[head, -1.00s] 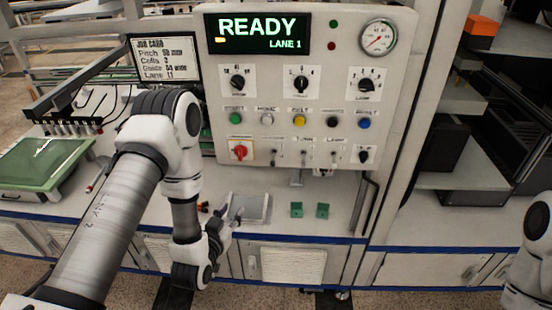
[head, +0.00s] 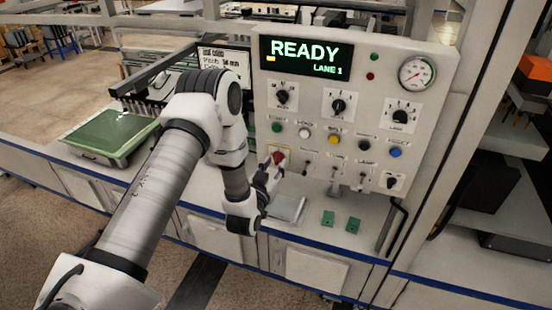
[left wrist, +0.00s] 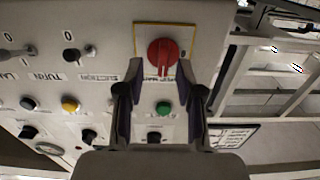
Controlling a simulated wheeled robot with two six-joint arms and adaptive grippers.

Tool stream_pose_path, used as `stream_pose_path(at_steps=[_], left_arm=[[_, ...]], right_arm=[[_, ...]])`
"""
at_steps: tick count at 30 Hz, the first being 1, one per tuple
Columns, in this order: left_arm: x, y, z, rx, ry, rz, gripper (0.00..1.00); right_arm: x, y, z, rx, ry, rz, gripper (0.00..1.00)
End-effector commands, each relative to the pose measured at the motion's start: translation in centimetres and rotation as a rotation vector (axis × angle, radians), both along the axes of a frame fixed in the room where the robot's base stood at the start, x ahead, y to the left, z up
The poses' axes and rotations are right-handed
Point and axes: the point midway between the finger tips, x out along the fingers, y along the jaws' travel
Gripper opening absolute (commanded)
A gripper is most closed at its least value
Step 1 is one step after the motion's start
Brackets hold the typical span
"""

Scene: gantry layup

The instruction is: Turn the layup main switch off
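The main switch, a red rotary knob (head: 278,157) on a yellow-edged plate, is at the lower left of the panel (head: 440,75). Its knob also shows in the left wrist view (left wrist: 164,50), which sees the panel upside down. My left gripper (head: 271,173) is in front of the panel at the knob, partly covering it in the head view. In the left wrist view its two fingers (left wrist: 159,72) are apart, with the knob between and just beyond their tips. Contact cannot be told. The display (head: 306,58) reads READY, LANE 1. My right gripper is out of view.
A green button (left wrist: 163,108) and several other buttons and selector knobs are close by on the panel. Below are a grey tray (head: 288,209) and two green blocks (head: 328,217) on the bench. A green mat (head: 110,135) lies at the left.

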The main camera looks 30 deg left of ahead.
Motion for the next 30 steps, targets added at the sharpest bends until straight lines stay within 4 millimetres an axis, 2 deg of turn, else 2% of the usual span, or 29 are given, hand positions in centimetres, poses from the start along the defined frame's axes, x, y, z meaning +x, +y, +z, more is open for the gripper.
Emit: stream_pose_path(at_steps=[3,10,11,13,14,23,30], left_arm=[[1.1,0.3,0.1,0.000,0.001,0.001,0.36],[1.3,0.3,-0.1,-0.001,0.001,0.001,0.36],[1.3,0.3,-0.1,-0.001,0.001,0.001,0.29],[1.3,0.3,-0.1,-0.001,0.001,0.001,0.05],[1.3,0.3,-0.1,-0.001,0.001,0.001,0.00],[1.3,0.3,-0.1,-0.005,-0.001,0.000,0.00],[1.3,0.4,-0.2,-0.059,-0.016,0.001,0.00]], right_arm=[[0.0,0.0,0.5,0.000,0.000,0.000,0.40],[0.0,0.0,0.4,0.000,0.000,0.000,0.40],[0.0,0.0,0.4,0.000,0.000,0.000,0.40],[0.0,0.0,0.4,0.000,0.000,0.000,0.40],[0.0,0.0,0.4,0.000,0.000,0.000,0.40],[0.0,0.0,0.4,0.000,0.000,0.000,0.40],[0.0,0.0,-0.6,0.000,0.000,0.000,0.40]])
